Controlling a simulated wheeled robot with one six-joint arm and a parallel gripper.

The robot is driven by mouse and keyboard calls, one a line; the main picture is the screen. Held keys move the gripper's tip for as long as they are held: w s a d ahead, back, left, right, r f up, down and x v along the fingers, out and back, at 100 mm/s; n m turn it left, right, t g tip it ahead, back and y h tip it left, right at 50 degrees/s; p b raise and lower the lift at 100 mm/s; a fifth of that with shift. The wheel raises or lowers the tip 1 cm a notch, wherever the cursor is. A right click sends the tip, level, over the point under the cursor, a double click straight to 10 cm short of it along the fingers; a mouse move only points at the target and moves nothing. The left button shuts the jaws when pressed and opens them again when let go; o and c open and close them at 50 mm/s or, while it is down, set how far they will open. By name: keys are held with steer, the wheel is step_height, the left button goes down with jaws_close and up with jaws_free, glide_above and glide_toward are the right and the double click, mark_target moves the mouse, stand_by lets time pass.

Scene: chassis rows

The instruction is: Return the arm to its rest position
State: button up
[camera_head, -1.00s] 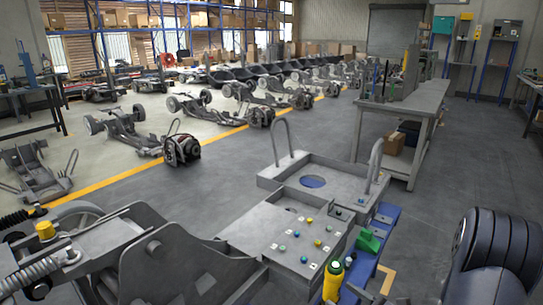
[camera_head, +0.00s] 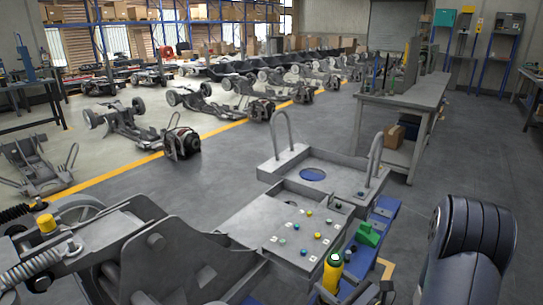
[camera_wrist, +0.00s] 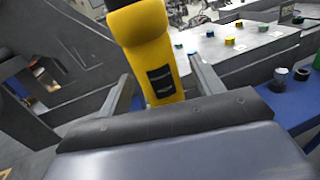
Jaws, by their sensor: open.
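My gripper (camera_wrist: 161,84) is open in the wrist view, with one finger on each side of a yellow bottle-like object (camera_wrist: 153,55) that has dark slots and a black top. The object stands between or just beyond the fingers; gaps show on both sides, and I cannot tell its exact depth. In the head view the yellow object (camera_head: 332,274) stands at the near edge of the grey control panel (camera_head: 262,212). My dark arm (camera_head: 470,250) fills the lower right there. Small dark parts near the bottom edge may be my gripper, mostly cut off.
A green object (camera_head: 368,234) and small cups sit on a blue ledge (camera_head: 386,208) by the panel. Two upright metal hoops (camera_head: 282,132) rise from the panel's far part. A grey workbench (camera_head: 400,98) stands behind. Open floor (camera_head: 465,150) lies to the right.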

mark_target(328, 259)
steer(key=r+p, duration=0.2)
steer(key=w+a+r+p, duration=0.1)
steer(key=r+p, duration=0.1)
steer(key=w+r+p, duration=0.1)
steer(key=r+p, duration=0.2)
steer(key=shift+a, duration=0.35)
steer(key=shift+r+p, duration=0.9)
steer(key=shift+r, duration=0.7)
